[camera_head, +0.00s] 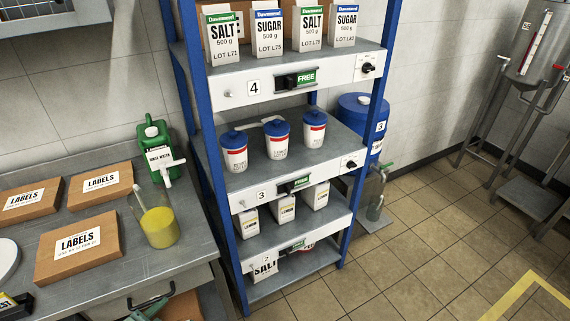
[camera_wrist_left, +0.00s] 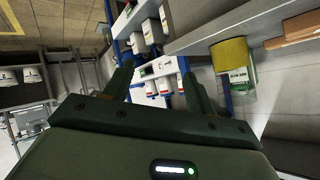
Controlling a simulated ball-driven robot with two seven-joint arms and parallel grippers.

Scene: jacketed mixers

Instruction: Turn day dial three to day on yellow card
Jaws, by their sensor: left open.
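Shelf three of the blue rack has a white front strip (camera_head: 270,194) with a "3" label, a dark slider beside a green tag (camera_head: 301,182), and a small dark dial (camera_head: 351,164) at its right end. The dial's marks are too small to read. I cannot make out a yellow card. My left gripper (camera_wrist_left: 158,85) shows in the left wrist view, open and empty, its fingers pointing towards the rack, apart from it. My right gripper is not in view.
Blue-lidded tubs (camera_head: 276,139) stand on shelf three. Shelf four above has a similar dial (camera_head: 368,68) and salt and sugar cartons (camera_head: 268,33). The left bench holds label boxes (camera_head: 78,244), a yellow-filled jug (camera_head: 159,226) and a green canister (camera_head: 152,136). Floor right of the rack is mostly clear.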

